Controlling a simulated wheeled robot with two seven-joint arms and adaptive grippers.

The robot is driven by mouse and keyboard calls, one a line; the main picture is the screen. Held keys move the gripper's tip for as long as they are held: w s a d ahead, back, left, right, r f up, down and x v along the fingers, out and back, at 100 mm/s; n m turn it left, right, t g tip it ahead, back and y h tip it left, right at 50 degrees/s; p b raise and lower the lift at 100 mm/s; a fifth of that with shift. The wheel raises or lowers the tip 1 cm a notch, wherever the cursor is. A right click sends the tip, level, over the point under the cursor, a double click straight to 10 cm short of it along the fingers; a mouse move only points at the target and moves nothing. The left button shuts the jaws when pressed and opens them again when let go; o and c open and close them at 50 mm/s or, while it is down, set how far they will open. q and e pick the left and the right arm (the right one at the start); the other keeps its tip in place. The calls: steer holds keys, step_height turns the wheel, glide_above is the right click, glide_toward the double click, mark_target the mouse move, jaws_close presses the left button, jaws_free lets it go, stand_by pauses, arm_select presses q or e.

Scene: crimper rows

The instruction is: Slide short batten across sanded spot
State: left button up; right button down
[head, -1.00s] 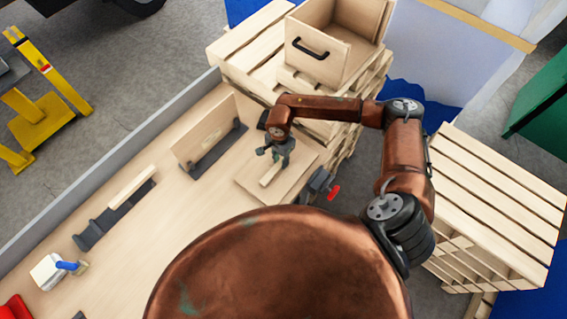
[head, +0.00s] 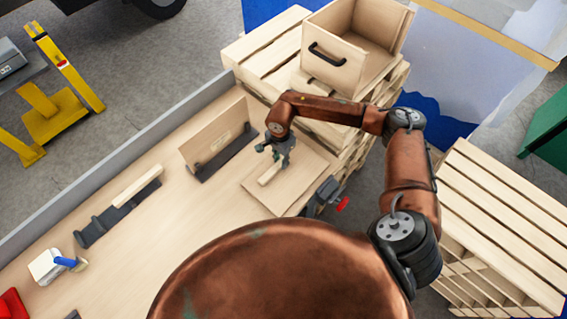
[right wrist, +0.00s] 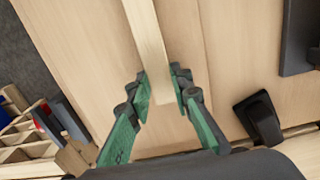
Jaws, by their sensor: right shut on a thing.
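The short batten (head: 268,175) is a pale wooden strip lying over a flat square board (head: 291,194) on the bench. My right gripper (head: 275,150) is above the board at the batten's far end. In the right wrist view, the green-padded fingers of the right gripper (right wrist: 167,97) are shut on the batten (right wrist: 149,40), one on each side, and it extends away from them over pale wood. I cannot make out a sanded spot on the board; part of the board is hidden by the gripper and batten. My left gripper is not in view.
An upright wooden panel (head: 215,135) stands in a dark holder behind the board. A vise with a red handle (head: 325,193) sits at the bench's right edge. A rack holding another strip (head: 118,210) and a brush (head: 68,263) lie left. Pallets carry an open crate (head: 333,65).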

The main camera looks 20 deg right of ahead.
steer(key=shift+w+a, duration=0.2)
steer(key=shift+w, duration=0.15)
steer(key=c, duration=1.7)
jaws_free()
steer(key=shift+o, duration=0.2)
step_height(320, 180, up, 12)
steer(key=shift+d, duration=0.1)
